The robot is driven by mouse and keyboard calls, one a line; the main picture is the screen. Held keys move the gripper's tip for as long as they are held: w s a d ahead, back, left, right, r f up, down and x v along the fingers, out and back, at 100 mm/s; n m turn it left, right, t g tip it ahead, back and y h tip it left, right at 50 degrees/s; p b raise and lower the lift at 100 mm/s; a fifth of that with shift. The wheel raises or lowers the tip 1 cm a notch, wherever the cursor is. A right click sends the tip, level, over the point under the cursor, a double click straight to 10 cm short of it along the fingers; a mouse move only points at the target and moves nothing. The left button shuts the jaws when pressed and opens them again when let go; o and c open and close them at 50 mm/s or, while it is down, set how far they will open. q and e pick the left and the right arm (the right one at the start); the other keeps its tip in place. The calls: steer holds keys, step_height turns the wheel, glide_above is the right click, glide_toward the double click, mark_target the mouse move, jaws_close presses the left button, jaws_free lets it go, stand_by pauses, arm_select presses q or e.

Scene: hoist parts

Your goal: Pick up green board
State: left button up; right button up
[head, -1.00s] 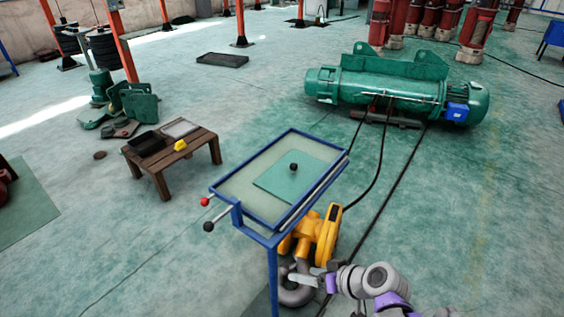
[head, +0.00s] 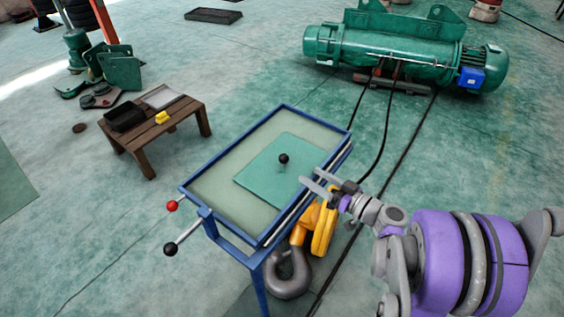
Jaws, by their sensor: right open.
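The green board (head: 262,183) is a flat teal square with a dark round knob (head: 284,158) standing on it. It lies on the pale top of the blue-framed table (head: 222,162), toward that table's right side. My right gripper (head: 311,182) is open and empty, with its fingers pointing left at the table's right rim, beside the board's right edge. It appears apart from the board and the knob; its exact height is hard to tell. My left gripper is not in view.
A red-knobbed lever (head: 172,206) and a black-knobbed lever (head: 170,249) stick out from the table's left end. A yellow hook block (head: 325,228) hangs or stands beside the table. A low wooden bench (head: 145,138) is at left. A green hoist (head: 400,50) lies behind.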

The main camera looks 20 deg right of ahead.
mark_target(290, 170)
steer(key=x, duration=0.9)
steer(key=shift+w+a+r, duration=0.15)
steer(key=shift+a, duration=0.05)
jaws_close()
